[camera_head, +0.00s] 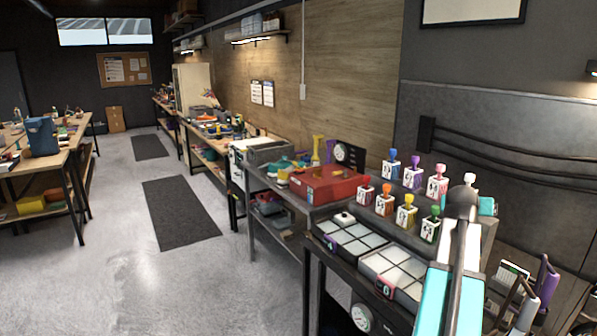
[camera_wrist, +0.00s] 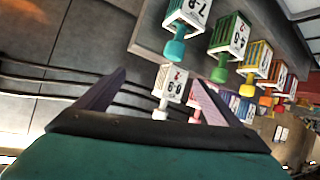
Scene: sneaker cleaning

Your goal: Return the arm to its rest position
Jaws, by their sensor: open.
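My gripper (camera_wrist: 159,78) shows in the wrist view with its two dark purple fingers spread apart. Nothing is held between them. Behind the gap, apart from the fingers, are labelled blocks with coloured knobs, seen upside down; a white-labelled block (camera_wrist: 174,82) lines up with the gap. In the head view my teal and white arm (camera_head: 437,290) rises from the bottom right, in front of the bench.
Several knobbed blocks (camera_head: 405,215) stand in rows on a dark stepped stand beside my arm. Gridded trays (camera_head: 395,268) and a red box (camera_head: 325,184) are on the benches to the left. Cables run along the dark wall (camera_head: 500,120). The floor (camera_head: 110,270) at left is clear.

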